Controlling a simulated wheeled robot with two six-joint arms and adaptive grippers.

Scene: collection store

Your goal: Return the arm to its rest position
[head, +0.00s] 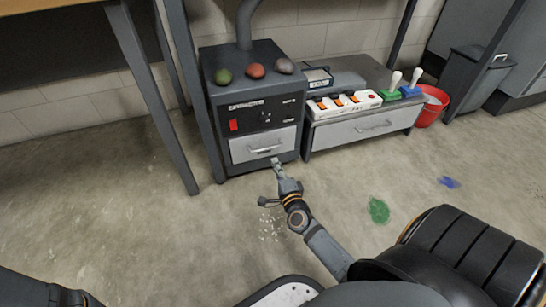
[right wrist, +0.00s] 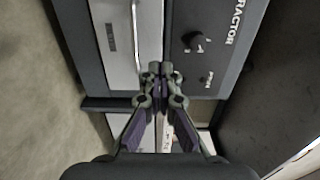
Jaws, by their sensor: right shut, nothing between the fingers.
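My right gripper (head: 276,163) is shut with nothing in it. In the head view it is just in front of the dark extractor cabinet (head: 240,172), below the handle of its pale drawer (head: 280,143). In the right wrist view the gripper's fingertips (right wrist: 161,72) are together, in front of the pale drawer front (right wrist: 118,42) and the dark control panel (right wrist: 210,35). I cannot tell whether they touch the cabinet. The drawer looks shut. My left arm shows only as a dark part at the lower left of the head view; its gripper is out of view.
Three stones, green (head: 223,76), red (head: 256,71) and grey (head: 284,66), sit on the cabinet. A low drawer unit (head: 340,136) with a white switch strip (head: 345,103) stands right of it, beside a red bucket (head: 432,106). Pale crumbs and green and blue patches mark the open floor.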

